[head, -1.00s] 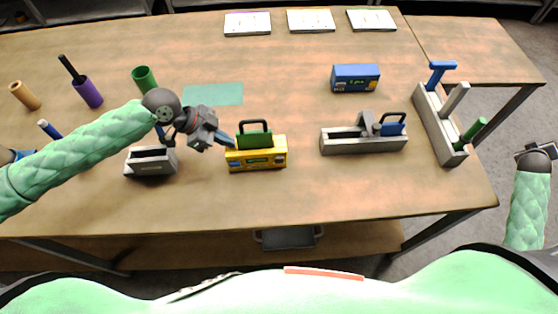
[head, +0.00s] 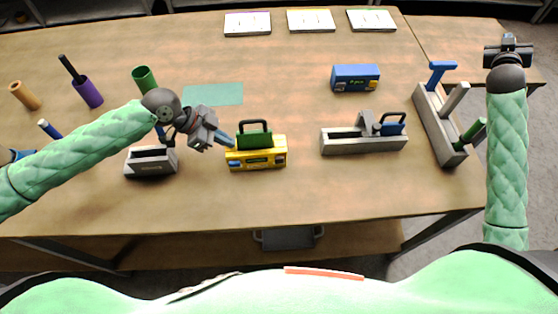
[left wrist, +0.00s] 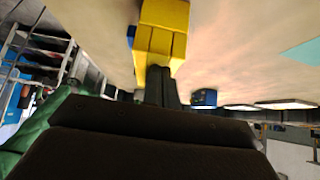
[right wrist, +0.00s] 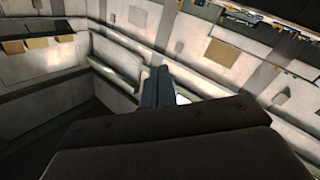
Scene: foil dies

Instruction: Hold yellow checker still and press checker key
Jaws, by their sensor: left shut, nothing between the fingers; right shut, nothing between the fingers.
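The yellow checker (head: 270,163) stands on the table in front of me in the head view, with a dark display on its front face. A green block with a black handle (head: 254,137) sits in its top. I cannot make out its key clearly. My left gripper (head: 230,141) is shut and empty, its fingertips at the checker's left end; touching or just apart, I cannot tell. In the left wrist view the yellow checker (left wrist: 163,28) is straight ahead of the shut fingers (left wrist: 160,85). My right gripper (head: 508,47) is shut and empty, raised at the far right, away from the checker.
A grey slotted box (head: 150,168) stands left of the checker. A grey long holder (head: 345,145) with a blue handled block is to the right. A blue box (head: 355,78) is behind. A grey rack (head: 436,125) stands at the right end. The table front is clear.

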